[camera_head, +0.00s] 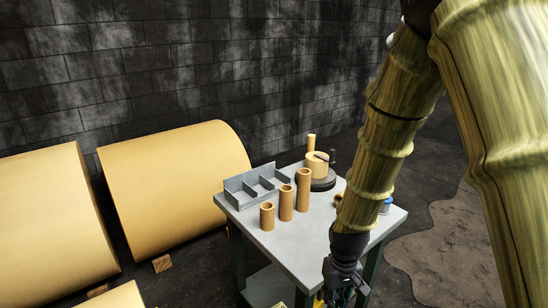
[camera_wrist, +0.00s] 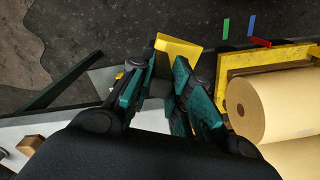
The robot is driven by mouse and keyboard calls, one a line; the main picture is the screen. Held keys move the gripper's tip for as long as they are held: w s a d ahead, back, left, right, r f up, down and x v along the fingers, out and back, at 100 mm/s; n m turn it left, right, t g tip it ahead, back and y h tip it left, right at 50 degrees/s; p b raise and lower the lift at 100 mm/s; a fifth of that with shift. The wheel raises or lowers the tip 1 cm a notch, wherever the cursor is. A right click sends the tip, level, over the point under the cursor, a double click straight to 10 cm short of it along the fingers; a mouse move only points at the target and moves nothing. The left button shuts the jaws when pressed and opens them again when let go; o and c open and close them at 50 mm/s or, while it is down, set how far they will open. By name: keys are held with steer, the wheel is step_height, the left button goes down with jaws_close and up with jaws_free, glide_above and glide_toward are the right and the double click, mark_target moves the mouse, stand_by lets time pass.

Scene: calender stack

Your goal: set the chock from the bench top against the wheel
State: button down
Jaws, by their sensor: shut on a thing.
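A yellow chock (camera_wrist: 180,48) is in the wrist view, between the teal fingers of my gripper (camera_wrist: 163,66). The fingers are closed on it and it sticks out beyond their tips, over dark floor. In the head view my gripper (camera_head: 340,287) is low at the front right edge of the grey bench (camera_head: 283,243), with a small bit of yellow at its lower left. A yellow frame (camera_wrist: 232,66) bearing tan rolls (camera_wrist: 262,104) stands to the right of the chock in the wrist view, apart from it. I cannot make out a wheel in either view.
Tan tubes (camera_head: 286,203), a grey divided rack (camera_head: 238,190) and a dark round stand (camera_head: 322,183) are on the bench. Large tan rolls (camera_head: 178,180) lie at left, with a wooden block (camera_head: 161,263). Green (camera_wrist: 225,28) and blue (camera_wrist: 251,25) pieces show beyond the frame.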

step_height(320, 180, down, 9)
steer(key=w+d+m, duration=0.1)
steer(key=w+m, duration=0.1)
steer(key=shift+d, duration=0.4)
